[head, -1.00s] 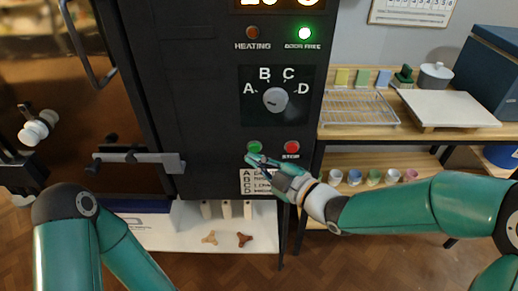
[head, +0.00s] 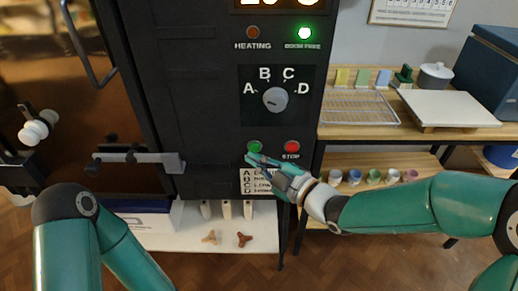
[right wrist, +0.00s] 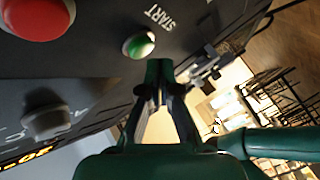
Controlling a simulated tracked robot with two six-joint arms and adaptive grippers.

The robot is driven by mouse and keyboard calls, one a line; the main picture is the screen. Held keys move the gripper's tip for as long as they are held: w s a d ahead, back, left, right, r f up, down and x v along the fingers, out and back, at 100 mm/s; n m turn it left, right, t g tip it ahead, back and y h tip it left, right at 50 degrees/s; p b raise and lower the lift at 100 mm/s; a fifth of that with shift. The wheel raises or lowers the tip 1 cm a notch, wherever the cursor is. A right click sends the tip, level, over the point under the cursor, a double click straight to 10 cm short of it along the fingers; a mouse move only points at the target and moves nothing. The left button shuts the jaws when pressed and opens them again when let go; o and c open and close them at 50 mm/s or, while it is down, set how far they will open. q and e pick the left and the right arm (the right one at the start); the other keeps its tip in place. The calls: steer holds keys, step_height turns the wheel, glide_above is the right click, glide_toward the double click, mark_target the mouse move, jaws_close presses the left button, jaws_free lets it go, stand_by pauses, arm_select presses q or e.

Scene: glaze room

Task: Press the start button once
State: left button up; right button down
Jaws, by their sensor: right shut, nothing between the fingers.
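The green start button (head: 254,147) is on the lower part of the black control panel, left of the red stop button (head: 292,147). My right gripper (head: 250,157) is shut and empty, with its fingertips just below the start button in the head view. In the right wrist view, the start button (right wrist: 139,45) with its START label lies beyond and left of the shut fingertips (right wrist: 159,68). A gap seems to show between tips and button; contact cannot be made out. My left arm shows at the lower left, but its gripper is not in view.
Above the buttons are a grey dial (head: 275,99) marked A to D, a dark HEATING lamp (head: 252,32) and a lit green DOOR FREE lamp (head: 305,33). A metal latch bar (head: 140,162) sticks out at left. A wooden shelf (head: 460,134) stands at right.

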steer(key=shift+w, duration=0.15)
steer(key=shift+w, duration=0.25)
steer(key=shift+w+b, duration=0.4)
stand_by(0.6)
stand_by(0.4)
steer(key=shift+s+b, duration=0.65)
steer(key=shift+s, duration=0.2)
steer(key=shift+s, duration=0.1)
steer(key=s+b, duration=0.3)
steer(key=s, duration=0.2)
